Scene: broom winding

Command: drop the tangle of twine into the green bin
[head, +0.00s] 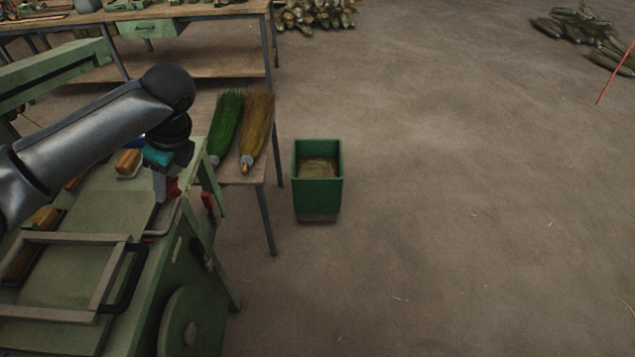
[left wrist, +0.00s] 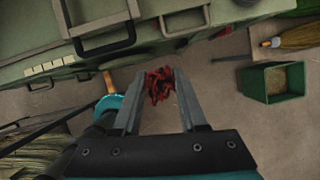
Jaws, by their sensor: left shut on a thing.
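A red tangle of twine (left wrist: 158,85) is between the two fingers of my left gripper (left wrist: 159,92) in the left wrist view. The gripper is shut on the twine. The green bin (head: 318,196) stands upright on the floor to the right of the gripper, open at the top, with straw-coloured stuff inside.
A green machine bench (head: 115,212) with a metal frame lies under my left arm. A wooden table (head: 240,174) holding a green broom head (head: 228,120) and a tan one (head: 257,125) stands between bench and bin. The floor (head: 450,220) right of the bin is clear.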

